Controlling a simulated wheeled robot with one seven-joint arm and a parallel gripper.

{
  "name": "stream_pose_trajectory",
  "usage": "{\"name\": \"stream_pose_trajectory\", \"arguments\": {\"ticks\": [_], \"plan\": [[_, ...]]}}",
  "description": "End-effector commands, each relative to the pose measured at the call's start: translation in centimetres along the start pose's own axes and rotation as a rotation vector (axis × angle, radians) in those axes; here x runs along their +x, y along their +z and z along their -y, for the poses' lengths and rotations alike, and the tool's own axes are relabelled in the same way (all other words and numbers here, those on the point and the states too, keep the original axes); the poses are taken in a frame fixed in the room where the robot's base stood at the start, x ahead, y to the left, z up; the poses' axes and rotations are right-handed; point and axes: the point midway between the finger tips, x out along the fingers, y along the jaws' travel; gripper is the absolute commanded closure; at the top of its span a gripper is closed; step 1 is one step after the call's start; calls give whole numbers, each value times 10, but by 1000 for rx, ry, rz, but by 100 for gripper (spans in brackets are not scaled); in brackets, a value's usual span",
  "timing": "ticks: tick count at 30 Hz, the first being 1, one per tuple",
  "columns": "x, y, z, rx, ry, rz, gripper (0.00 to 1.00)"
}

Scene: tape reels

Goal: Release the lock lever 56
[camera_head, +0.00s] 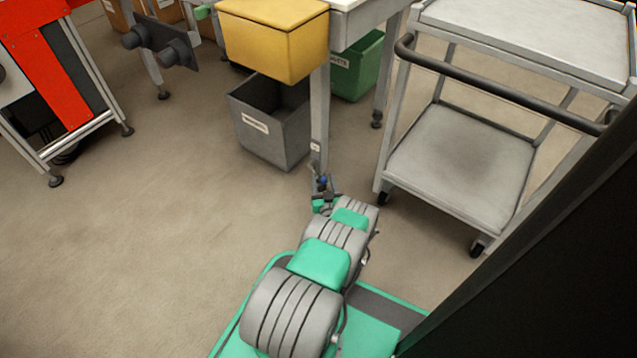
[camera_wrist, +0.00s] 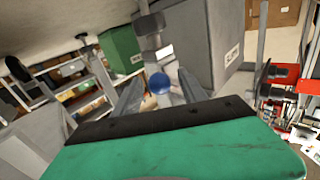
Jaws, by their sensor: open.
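A small lever with a round blue knob (camera_head: 323,181) sits low on the grey table leg (camera_head: 319,120); no number on it is readable. In the wrist view the blue knob (camera_wrist: 160,84) shows between the two fingers, with a grey metal part of the leg (camera_wrist: 152,40) behind it. My gripper (camera_head: 326,194) is at the end of my grey and green arm, right by the lever. Its fingers are apart in the wrist view (camera_wrist: 160,94). I cannot tell whether either finger touches the knob. Part of the lever is hidden behind the gripper.
A grey labelled bin (camera_head: 270,130) stands left of the leg, a green bin (camera_head: 357,68) behind it. A yellow box (camera_head: 272,40) hangs above. A grey cart (camera_head: 460,165) stands close on the right. The floor (camera_head: 150,240) at left is clear.

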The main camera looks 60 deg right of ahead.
Motion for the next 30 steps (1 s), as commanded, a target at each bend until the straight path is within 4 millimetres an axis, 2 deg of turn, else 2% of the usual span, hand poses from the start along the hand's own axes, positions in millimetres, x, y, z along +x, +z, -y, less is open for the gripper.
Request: {"name": "stream_pose_trajectory", "arguments": {"ticks": [8, 26, 30], "plan": [[3, 0, -1, 0, 0, 2, 50], [3, -1, -2, 0, 1, 1, 98], [3, -1, -2, 0, 1, 0, 100]]}}
